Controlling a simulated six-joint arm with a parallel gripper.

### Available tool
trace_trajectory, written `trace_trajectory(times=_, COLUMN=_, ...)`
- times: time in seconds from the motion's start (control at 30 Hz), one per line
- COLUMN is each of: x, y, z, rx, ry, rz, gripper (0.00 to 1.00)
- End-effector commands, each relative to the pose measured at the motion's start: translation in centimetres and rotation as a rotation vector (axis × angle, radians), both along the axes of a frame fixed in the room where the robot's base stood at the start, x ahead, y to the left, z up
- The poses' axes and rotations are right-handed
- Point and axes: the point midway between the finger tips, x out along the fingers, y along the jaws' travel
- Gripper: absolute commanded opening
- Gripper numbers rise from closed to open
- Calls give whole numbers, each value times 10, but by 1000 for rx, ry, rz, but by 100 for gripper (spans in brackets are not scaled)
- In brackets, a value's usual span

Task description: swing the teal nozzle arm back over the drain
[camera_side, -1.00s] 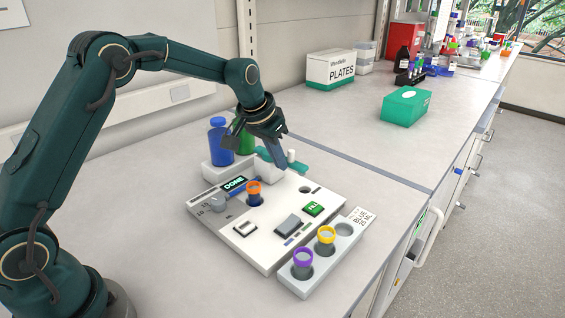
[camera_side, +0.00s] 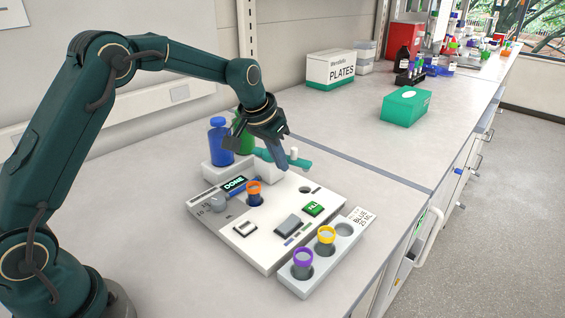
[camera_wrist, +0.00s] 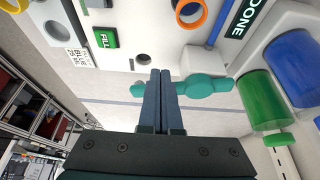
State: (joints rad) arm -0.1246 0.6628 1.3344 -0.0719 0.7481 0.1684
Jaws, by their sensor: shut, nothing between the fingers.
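The teal nozzle arm (camera_side: 300,163) lies along the back edge of the white device panel (camera_side: 222,221), behind the dark drain hole (camera_side: 304,189) and not above it. In the wrist view, the nozzle arm (camera_wrist: 205,86) runs sideways behind my fingers, and the drain hole (camera_wrist: 144,58) is clear of it. My gripper (camera_side: 282,167) is shut and empty, pointing down at the arm. In the wrist view its closed fingers (camera_wrist: 160,73) cross in front of the arm and hide part of it. Whether they touch it I cannot tell.
An orange-rimmed tube (camera_side: 254,187) stands in the panel beside the DONE display (camera_side: 234,184). A green FILL button (camera_side: 313,209) is at the right. Blue (camera_side: 219,140) and green (camera_wrist: 262,100) bottles stand behind. A rack (camera_side: 322,262) holds purple- and yellow-rimmed tubes in front.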

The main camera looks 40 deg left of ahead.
Motion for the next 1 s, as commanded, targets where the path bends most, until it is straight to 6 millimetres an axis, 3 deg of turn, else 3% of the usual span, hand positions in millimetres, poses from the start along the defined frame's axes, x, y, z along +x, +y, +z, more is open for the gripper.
trace_trajectory(times=0.27, x=-2, y=-1, z=6, rx=0, ry=-3, rz=0, gripper=0)
trace_trajectory(times=1.0, x=-2, y=-1, z=62, rx=0, ry=-2, rz=0, gripper=0)
